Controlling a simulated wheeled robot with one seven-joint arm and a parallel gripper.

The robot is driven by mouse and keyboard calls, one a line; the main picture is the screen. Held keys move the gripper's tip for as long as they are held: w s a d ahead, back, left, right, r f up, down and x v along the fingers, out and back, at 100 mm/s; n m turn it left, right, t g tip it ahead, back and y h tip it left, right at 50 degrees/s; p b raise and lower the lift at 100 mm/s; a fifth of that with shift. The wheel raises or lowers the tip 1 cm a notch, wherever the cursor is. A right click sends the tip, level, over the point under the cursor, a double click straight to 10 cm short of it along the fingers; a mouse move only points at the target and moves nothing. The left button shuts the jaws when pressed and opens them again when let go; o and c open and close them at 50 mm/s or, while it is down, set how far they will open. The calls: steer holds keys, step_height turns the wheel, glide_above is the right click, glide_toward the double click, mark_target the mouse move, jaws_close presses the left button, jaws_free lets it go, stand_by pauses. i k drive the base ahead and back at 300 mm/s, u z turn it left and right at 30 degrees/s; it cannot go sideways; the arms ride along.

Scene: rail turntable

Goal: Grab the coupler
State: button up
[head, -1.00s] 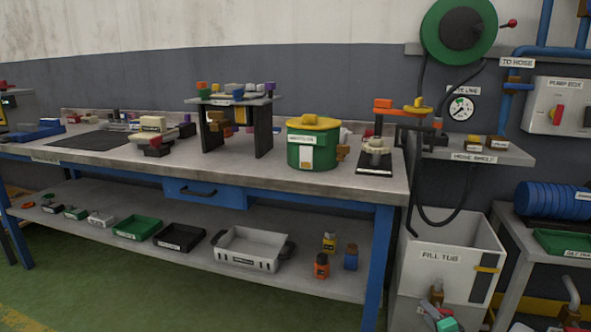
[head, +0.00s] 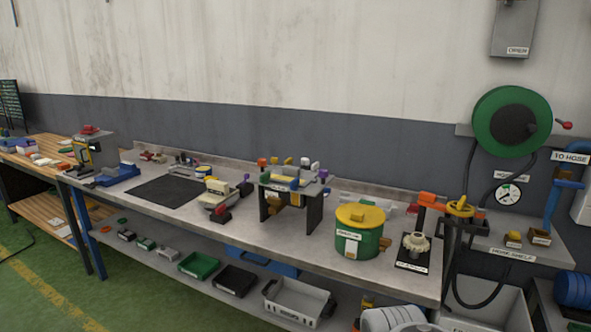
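I cannot tell for sure which thing is the coupler; no readable label names it. A pale, knobbed round part (head: 415,243) stands on a black labelled plate at the right end of the bench. On the hose shelf (head: 497,255) sit a small yellow-topped block (head: 513,239) and a small brown box (head: 540,236). A yellow round piece (head: 460,207) sits on a dark frame just left of that shelf. My gripper is not in view; only pale rounded parts, probably of my arm, show at the bottom edge.
The long bench (head: 300,243) carries a green drum with yellow lid (head: 360,230), a raised stand (head: 290,200) and a black mat (head: 167,191). Trays lie on its lower shelf. A green hose reel (head: 483,120) hangs at right. Green floor is open at front left.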

mark_target(479, 213)
steer(key=z, duration=2.15)
steer(key=i, duration=1.5)
steer(key=u, duration=1.15)
